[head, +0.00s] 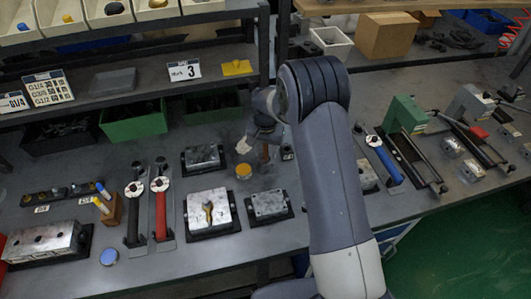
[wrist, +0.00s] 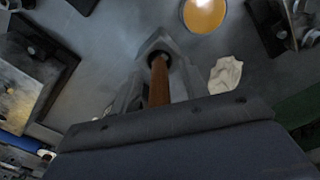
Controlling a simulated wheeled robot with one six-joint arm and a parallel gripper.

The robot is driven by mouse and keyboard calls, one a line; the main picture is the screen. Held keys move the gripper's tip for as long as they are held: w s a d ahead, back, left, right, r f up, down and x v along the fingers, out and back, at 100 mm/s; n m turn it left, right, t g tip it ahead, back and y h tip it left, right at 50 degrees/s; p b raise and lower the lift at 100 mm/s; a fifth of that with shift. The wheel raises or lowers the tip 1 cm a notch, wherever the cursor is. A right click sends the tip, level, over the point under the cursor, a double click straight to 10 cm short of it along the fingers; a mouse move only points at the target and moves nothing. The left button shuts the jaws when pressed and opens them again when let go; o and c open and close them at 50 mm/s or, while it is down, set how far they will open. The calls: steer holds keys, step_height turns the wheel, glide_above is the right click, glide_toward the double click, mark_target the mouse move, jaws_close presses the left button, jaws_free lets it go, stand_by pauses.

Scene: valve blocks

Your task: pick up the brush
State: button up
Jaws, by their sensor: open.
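A brown rod-like handle, which looks like the brush (wrist: 159,82), shows in the wrist view between the grey fingers of my gripper (wrist: 157,68). Its far end meets a dark round part; bristles cannot be made out. My gripper is open around the handle; whether a finger touches it cannot be told. In the head view my gripper (head: 264,133) is low over the bench, behind my arm, and a small reddish-brown piece of the brush (head: 265,153) shows just below it.
A crumpled white cloth (head: 243,145) and a yellow-orange round dish (head: 243,170) lie close by. Metal valve blocks (head: 203,158) on black bases surround the spot. A shelf (head: 130,92) with bins overhangs the bench behind.

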steer(key=shift+c, duration=0.5)
jaws_close()
step_height(320, 180, up, 10)
steer(key=shift+r+b, duration=0.1)
steer(key=shift+b, duration=1)
